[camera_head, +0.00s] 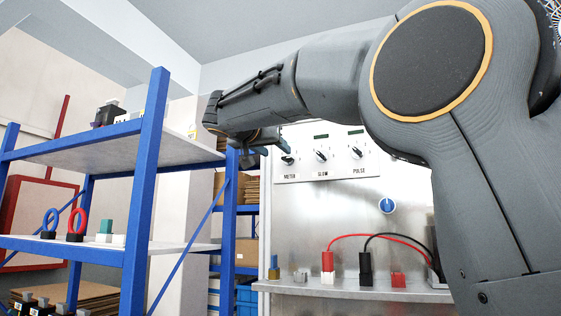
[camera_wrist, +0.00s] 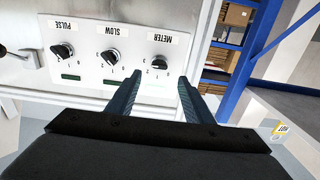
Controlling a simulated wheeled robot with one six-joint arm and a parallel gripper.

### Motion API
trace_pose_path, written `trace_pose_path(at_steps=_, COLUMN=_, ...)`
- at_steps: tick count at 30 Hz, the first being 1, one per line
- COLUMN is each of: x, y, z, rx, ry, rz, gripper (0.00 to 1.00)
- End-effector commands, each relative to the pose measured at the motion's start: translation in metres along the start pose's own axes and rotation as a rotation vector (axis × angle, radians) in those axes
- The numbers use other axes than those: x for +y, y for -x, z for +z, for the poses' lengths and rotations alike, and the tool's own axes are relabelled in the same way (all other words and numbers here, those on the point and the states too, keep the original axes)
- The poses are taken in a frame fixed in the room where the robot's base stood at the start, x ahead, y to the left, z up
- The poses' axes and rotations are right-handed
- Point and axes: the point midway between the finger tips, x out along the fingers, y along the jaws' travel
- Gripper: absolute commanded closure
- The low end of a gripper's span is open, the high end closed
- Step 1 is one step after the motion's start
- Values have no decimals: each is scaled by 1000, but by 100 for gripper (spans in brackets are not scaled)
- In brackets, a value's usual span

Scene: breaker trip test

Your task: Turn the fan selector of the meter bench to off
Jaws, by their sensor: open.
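A pale panel (camera_head: 324,170) on the bench's metal back board carries black knobs labelled METER (camera_head: 288,160), a middle one that reads SLOW in the wrist view (camera_wrist: 111,56), and PULSE (camera_head: 357,153). A blue round knob (camera_head: 387,205) with a white mark sits lower on the board. I see no label reading fan. My gripper (camera_head: 268,152) is open and empty in front of the panel's left end. In the wrist view, upside down, its fingertips (camera_wrist: 160,77) lie either side of the METER knob (camera_wrist: 159,62), apparently short of it.
A blue-framed shelf (camera_head: 145,180) stands at the left, with rings and small blocks on it. The bench ledge (camera_head: 345,290) holds red and black plugs (camera_head: 366,268) with leads. My arm covers the board's upper right.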

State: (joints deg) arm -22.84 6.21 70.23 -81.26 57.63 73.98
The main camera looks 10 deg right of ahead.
Motion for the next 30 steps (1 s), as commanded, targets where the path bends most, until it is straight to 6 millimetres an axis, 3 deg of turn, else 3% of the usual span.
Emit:
trace_pose_path(at_steps=15, x=2, y=-68, z=-1, rx=-1, ry=2, rz=3, gripper=53)
trace_pose_path(at_steps=27, x=0, y=-76, z=1, rx=-1, ry=1, rz=-2, gripper=53)
trace_pose_path(at_steps=30, x=0, y=-76, z=1, rx=-1, ry=1, rz=-2, gripper=67)
